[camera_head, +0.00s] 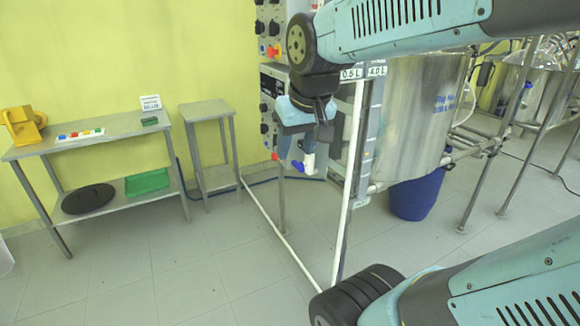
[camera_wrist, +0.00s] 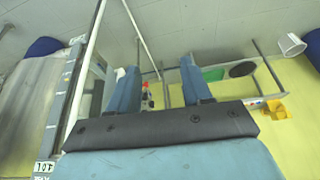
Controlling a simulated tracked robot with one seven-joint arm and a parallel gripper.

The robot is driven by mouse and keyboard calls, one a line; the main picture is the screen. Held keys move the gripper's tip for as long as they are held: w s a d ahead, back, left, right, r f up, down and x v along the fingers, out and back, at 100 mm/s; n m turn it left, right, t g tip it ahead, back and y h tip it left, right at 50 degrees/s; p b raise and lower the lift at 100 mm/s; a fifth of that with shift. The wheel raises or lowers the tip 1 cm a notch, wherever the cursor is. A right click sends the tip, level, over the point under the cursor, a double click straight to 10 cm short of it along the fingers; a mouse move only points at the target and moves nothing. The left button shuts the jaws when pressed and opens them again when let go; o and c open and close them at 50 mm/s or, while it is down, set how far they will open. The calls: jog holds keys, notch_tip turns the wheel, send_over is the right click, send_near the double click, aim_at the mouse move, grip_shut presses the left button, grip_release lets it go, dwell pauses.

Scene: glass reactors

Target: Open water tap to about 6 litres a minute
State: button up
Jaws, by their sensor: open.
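A small tap with a blue handle (camera_head: 298,166) is low beside the frame of the reactor, in the head view. A red handle (camera_head: 275,156) is just left of it. My gripper (camera_head: 296,158) points down at these taps, its fingers open and partly in front of them. In the wrist view, my gripper (camera_wrist: 160,78) has its two blue fingers apart with nothing held between them. A small red and pale fitting (camera_wrist: 147,96) shows in the gap, beyond the fingers. I cannot tell whether a finger touches the blue handle.
A steel reactor vessel (camera_head: 412,115) stands right of my gripper, with a white pipe frame (camera_head: 353,150) and scale labels (camera_head: 364,72) near it. A blue bucket (camera_head: 417,195) is below. A bench (camera_head: 105,132) and a small steel stand (camera_head: 207,112) are at left. The floor between is clear.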

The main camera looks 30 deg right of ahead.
jog(key=w+d+f+m+g+h, duration=0.1)
jog(key=w+d+f+g, duration=0.1)
jog(key=w+f, duration=0.35)
jog(key=w+d+f+g+h, duration=0.1)
jog(key=w+d+f, duration=0.1)
jog(key=w, duration=0.6)
jog(key=n+h, duration=0.2)
jog(key=h, duration=1.4)
send_near(295, 168)
jog(key=shift+g, duration=0.4)
jog(key=d, duration=1.1)
jog(key=shift+w+d+r, duration=0.1)
jog(key=shift+w+r, duration=0.2)
jog(key=shift+w, duration=0.05)
jog(key=c, duration=0.9)
jog(key=shift+a, duration=0.2)
jog(key=shift+d, duration=0.1)
